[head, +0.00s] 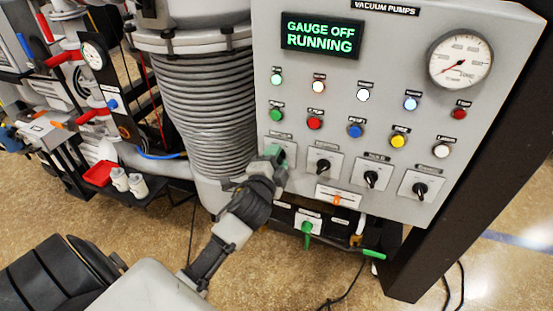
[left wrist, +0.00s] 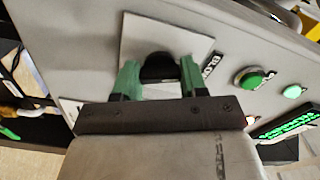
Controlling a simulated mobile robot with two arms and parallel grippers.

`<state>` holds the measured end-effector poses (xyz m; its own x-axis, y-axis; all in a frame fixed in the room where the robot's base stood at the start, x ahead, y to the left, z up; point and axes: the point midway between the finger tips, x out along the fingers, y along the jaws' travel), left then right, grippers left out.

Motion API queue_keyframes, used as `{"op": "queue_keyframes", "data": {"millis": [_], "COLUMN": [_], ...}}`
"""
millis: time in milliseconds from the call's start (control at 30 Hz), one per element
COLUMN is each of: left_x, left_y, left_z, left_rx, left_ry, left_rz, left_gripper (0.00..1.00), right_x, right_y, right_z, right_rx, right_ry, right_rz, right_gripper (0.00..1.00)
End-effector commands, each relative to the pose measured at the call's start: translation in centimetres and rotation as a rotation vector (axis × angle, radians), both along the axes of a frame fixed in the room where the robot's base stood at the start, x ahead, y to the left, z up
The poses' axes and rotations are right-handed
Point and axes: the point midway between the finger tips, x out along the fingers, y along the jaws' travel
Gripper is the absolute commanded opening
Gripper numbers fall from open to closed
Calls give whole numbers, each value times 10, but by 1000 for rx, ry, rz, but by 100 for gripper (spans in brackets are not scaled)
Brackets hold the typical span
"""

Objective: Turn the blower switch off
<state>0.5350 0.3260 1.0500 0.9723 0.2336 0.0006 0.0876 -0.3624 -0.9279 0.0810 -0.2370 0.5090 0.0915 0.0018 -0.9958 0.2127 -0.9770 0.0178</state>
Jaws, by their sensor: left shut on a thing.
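The grey control panel (head: 390,120) carries a lower row of black rotary switches on pale square plates. My left gripper (head: 272,157) is at the leftmost switch of this row and mostly hides it in the head view. In the left wrist view, the green fingers of my left gripper (left wrist: 159,75) are on both sides of the black knob of this blower switch (left wrist: 159,66), shut on it. Its pale plate (left wrist: 190,42) shows behind. The label beside it is too blurred to read surely, and the knob's angle is hard to tell. My right gripper is not in view.
Three other black-knobbed switches (head: 322,166) stand to the right. Above are coloured buttons (head: 314,123), a round gauge (head: 460,60) and a display (head: 321,36) reading "GAUGE OFF RUNNING". Green-handled valves (head: 307,229) sit below the panel. A ribbed grey column (head: 205,100) stands close left.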

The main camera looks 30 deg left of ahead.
Motion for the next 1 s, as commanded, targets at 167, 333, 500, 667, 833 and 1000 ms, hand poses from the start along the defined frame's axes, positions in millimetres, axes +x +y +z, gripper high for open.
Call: {"op": "queue_keyframes", "data": {"millis": [167, 333, 500, 667, 833, 1000], "left_x": [0, 0, 0, 0, 0, 0], "left_y": [0, 0, 0, 0, 0, 0], "left_z": [-1, -1, -1, -1, -1, -1], "left_rx": [-86, -133, -151, -155, -155, -154], "left_ry": [-18, -29, -33, -35, -34, -34], "left_rz": [1, 1, 2, 1, 1, 1], "left_gripper": [19, 19, 19, 19, 19, 62], "right_x": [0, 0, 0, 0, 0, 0], "right_y": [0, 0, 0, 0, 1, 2], "right_z": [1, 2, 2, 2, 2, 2], "right_rx": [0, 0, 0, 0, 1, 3], "right_ry": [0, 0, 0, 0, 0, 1], "right_rz": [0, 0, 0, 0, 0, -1], "right_gripper": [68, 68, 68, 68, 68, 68]}}
